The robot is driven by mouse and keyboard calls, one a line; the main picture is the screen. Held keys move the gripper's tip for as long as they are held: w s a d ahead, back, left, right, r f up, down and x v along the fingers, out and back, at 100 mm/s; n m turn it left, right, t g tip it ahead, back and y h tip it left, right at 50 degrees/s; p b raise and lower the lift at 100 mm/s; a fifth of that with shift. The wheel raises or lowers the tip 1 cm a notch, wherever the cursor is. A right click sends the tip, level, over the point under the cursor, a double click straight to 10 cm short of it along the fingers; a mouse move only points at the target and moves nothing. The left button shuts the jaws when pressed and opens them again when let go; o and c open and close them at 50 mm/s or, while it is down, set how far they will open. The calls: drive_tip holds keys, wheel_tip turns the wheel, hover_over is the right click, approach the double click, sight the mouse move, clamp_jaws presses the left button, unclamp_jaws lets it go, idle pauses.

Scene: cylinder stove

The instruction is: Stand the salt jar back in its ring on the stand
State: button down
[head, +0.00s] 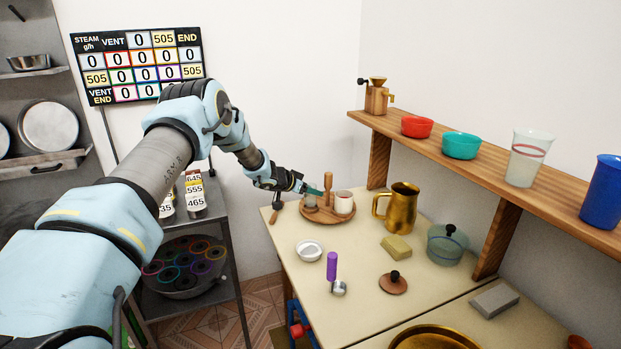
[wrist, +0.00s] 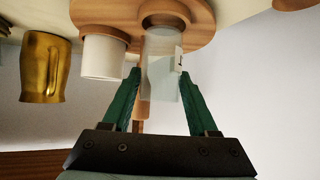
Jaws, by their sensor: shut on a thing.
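The salt jar (wrist: 163,60) is a clear jar with white contents and a small label. My gripper (wrist: 158,77) has its green fingers shut on the jar's sides, and the jar looks upright. In the head view my gripper (head: 313,192) is at the left side of the round wooden stand (head: 312,218), which has a centre post. In the wrist view the jar's lower end overlaps a wooden ring (wrist: 165,14) on the stand; I cannot tell whether it is inside the ring or just above it. A white jar (head: 344,202) stands in the stand's right side.
A brass mug (head: 402,201) stands right of the stand, with a sponge (head: 397,247) and a glass pot (head: 446,245) nearby. A white bowl (head: 309,250) and a purple-handled scoop (head: 332,267) are in front. A wooden shelf (head: 490,180) runs along the right wall.

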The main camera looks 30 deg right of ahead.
drive_tip(key=shift+f, duration=0.4)
drive_tip(key=shift+f, duration=0.2)
drive_tip(key=shift+c, duration=0.5)
unclamp_jaws()
drive_tip(key=b+v, duration=0.2)
drive_tip(key=v, duration=0.8)
drive_tip(key=shift+a+r+b, duration=0.25)
drive_tip(key=shift+r+b, duration=0.1)
drive_tip(key=shift+b, duration=0.05)
